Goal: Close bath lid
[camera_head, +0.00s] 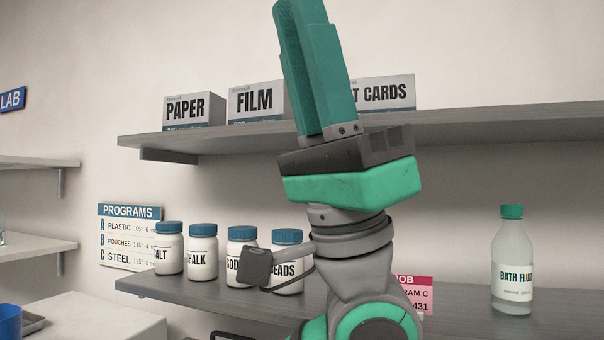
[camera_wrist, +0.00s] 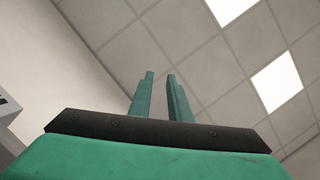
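The bath and its lid are not visible in either view. My gripper (camera_head: 303,65) points up in front of the shelves in the head view, with its green fingers seen nearly edge-on. In the wrist view my gripper (camera_wrist: 160,90) points at the ceiling. Its two fingers stand apart with a gap between them, and nothing is held. A bottle of bath fluid (camera_head: 513,262) with a green cap stands upright on the lower shelf at the right.
The upper shelf (camera_head: 480,128) bears boxes labelled PAPER (camera_head: 192,108), FILM (camera_head: 255,103) and CARDS (camera_head: 388,92). Several blue-capped jars (camera_head: 169,250) stand on the lower shelf (camera_head: 450,310). A programs sign (camera_head: 129,238) hangs left. A blue cup (camera_head: 9,322) stands at lower left.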

